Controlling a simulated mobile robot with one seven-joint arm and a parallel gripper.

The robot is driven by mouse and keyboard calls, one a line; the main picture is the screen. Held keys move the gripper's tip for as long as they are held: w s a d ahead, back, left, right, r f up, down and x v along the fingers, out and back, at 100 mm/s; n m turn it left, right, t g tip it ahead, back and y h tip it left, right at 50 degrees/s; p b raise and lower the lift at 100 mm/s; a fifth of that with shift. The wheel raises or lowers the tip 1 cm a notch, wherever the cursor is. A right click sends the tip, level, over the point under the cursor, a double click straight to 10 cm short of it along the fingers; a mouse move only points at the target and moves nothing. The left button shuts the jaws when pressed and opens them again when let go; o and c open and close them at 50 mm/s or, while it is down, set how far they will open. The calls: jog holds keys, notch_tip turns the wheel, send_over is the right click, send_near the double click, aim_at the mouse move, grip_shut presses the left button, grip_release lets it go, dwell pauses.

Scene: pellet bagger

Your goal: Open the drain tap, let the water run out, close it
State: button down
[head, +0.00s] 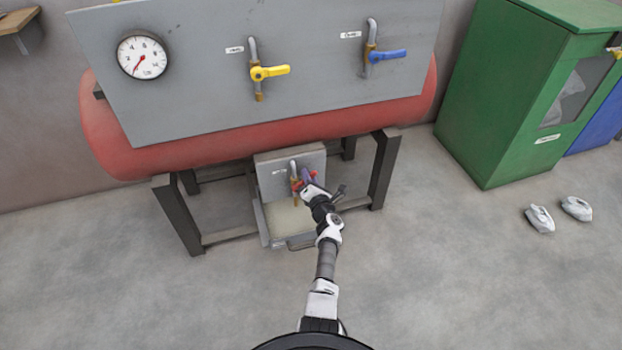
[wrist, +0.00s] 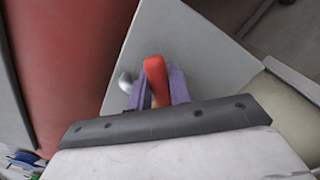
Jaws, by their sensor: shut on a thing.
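The drain tap (head: 295,185) is on a small grey panel (head: 276,178) under the red tank, with a silver pipe above it and a brass spout. Its red handle (wrist: 156,78) shows in the wrist view between my gripper's two purple fingers. My gripper (head: 308,178) is shut on this handle, in front of the panel, and partly hides it in the head view. The handle's exact angle is hard to tell. A tray (head: 265,226) with a pale inside stands under the tap. I cannot make out any running water.
A pressure gauge (head: 142,56), a yellow-handled valve (head: 269,72) and a blue-handled valve (head: 385,56) are on the large panel above. Dark frame legs (head: 383,170) stand on both sides. A green cabinet (head: 500,90) and two pale lumps (head: 540,218) are at right. The front floor is clear.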

jog(key=shift+a+r+n, duration=0.2)
jog(key=shift+n, duration=0.2)
jog(key=c, duration=1.3)
grip_release()
